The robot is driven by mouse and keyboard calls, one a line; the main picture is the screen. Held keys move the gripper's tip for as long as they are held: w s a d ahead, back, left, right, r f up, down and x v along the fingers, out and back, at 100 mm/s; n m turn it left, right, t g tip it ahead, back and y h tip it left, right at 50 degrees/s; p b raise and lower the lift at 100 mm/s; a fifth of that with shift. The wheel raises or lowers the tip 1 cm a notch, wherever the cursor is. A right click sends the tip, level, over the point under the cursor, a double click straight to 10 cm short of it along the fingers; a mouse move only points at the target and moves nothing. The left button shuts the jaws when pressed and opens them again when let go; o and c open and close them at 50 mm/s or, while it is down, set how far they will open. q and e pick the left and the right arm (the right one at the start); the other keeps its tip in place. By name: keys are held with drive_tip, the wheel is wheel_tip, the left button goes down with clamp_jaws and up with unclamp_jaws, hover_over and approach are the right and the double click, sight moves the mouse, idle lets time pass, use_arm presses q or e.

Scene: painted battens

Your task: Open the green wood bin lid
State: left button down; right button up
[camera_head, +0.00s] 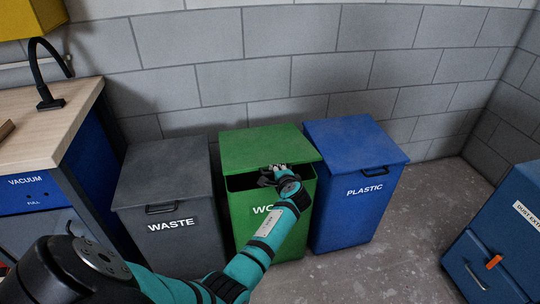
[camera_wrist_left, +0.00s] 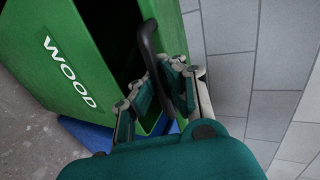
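The green wood bin (camera_head: 245,215) stands between the grey and blue bins, its front label partly hidden by my left arm. Its green lid (camera_head: 262,146) is partly raised at the front, with a dark gap beneath. My left gripper (camera_head: 272,177) is at the lid's front edge. In the left wrist view the dark lid handle (camera_wrist_left: 147,45) runs between the fingers of my left gripper (camera_wrist_left: 158,82), which look closed around it. The green bin front (camera_wrist_left: 55,65) with its WOOD label also shows there. My right gripper is not in view.
The grey waste bin (camera_head: 165,185) and the blue plastic bin (camera_head: 355,180) stand close on either side, lids down. A block wall (camera_head: 330,70) is right behind. A workbench (camera_head: 45,125) is at left, a blue dust extractor (camera_head: 500,240) at right.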

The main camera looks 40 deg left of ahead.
use_arm(q)
wheel_tip(320, 180, up, 6)
drive_tip(key=w+a+h+p, duration=0.1)
drive_tip(key=p, duration=0.6)
drive_tip(key=shift+w+a+r+g+p, duration=0.2)
drive_tip(key=shift+a+r+g+p, duration=0.1)
drive_tip(key=shift+g+p, duration=0.1)
drive_tip(key=shift+f, duration=0.1)
wheel_tip(320, 180, up, 7)
drive_tip(key=w+a+g+h+p, duration=0.1)
drive_tip(key=w+a+p, duration=0.1)
drive_tip(key=p, duration=0.5)
drive_tip(key=shift+w+a+h, duration=0.3)
drive_tip(key=shift+a, duration=0.15)
drive_tip(key=shift+r, duration=0.2)
